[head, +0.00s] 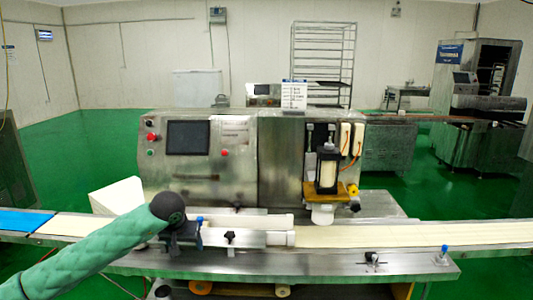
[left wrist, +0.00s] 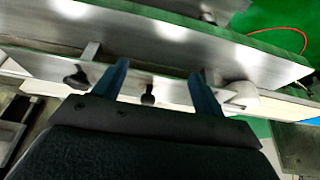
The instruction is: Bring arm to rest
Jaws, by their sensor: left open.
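My left arm, in a green padded sleeve, comes in from the lower left of the head view. Its gripper (head: 185,232) is over the left part of the conveyor, in front of the encrusting machine (head: 208,178). In the left wrist view its two blue fingers (left wrist: 158,88) are spread apart with nothing between them. A metal rail with dark knobs (left wrist: 148,95) shows beyond and between the fingers. Whether the fingers touch the rail I cannot tell. My right gripper is not in view.
The conveyor belt (head: 420,236) runs across the front, with a blue section (head: 22,221) at its left end. Knobs stand up along its metal front edge (head: 330,262). A white sloped box (head: 117,196) sits behind my gripper. Green floor (head: 450,195) lies open behind, with a rack (head: 322,60) at the back.

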